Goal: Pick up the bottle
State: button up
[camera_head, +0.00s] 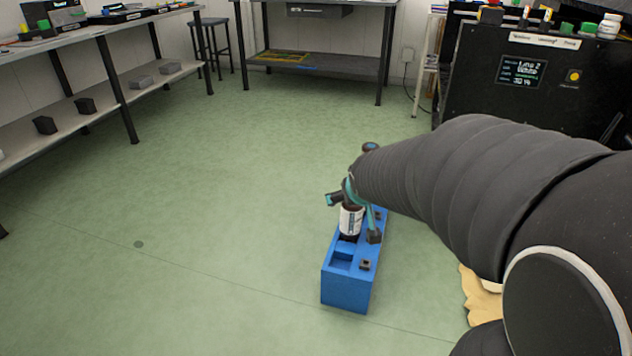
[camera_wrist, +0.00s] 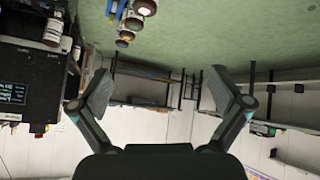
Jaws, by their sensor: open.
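A dark bottle with a white label (camera_head: 350,221) stands upright in a blue rack (camera_head: 345,290) in the head view. My gripper (camera_head: 355,217) is open; its fingers appear on either side of the bottle there, partly covering its top. In the wrist view, which is upside down, my gripper (camera_wrist: 160,97) is open with nothing between its fingers. Dark-capped bottles (camera_wrist: 133,20) show beyond the fingers at the top edge, beside part of the blue rack (camera_wrist: 121,8). I cannot tell how far the fingers are from the bottle.
The rack has an empty square slot and small dark pieces (camera_head: 366,265) on top. A black machine with a screen (camera_head: 522,72) stands at the right. A bench (camera_head: 75,48) is at the left and another table (camera_head: 320,66) at the back. Green floor (camera_head: 200,200) is clear.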

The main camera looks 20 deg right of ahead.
aim_at(352, 210)
jog(key=w+d+f+t, duration=0.2)
jog(key=w+d+f, duration=0.7)
jog(key=w+f, duration=0.35)
jog(key=w+d+f+n+t+y, duration=0.1)
jog(key=d+f+t, duration=0.1)
jog(key=f, duration=0.5)
jog(key=w+d+f+t+y, duration=0.1)
jog(key=d+f+y, duration=0.1)
jog(key=f, duration=0.5)
jog(key=p+x, duration=0.1)
jog(key=x, duration=1.2)
jog(key=shift+w, duration=0.45)
jog(key=shift+r, duration=0.15)
jog(key=c, duration=1.5)
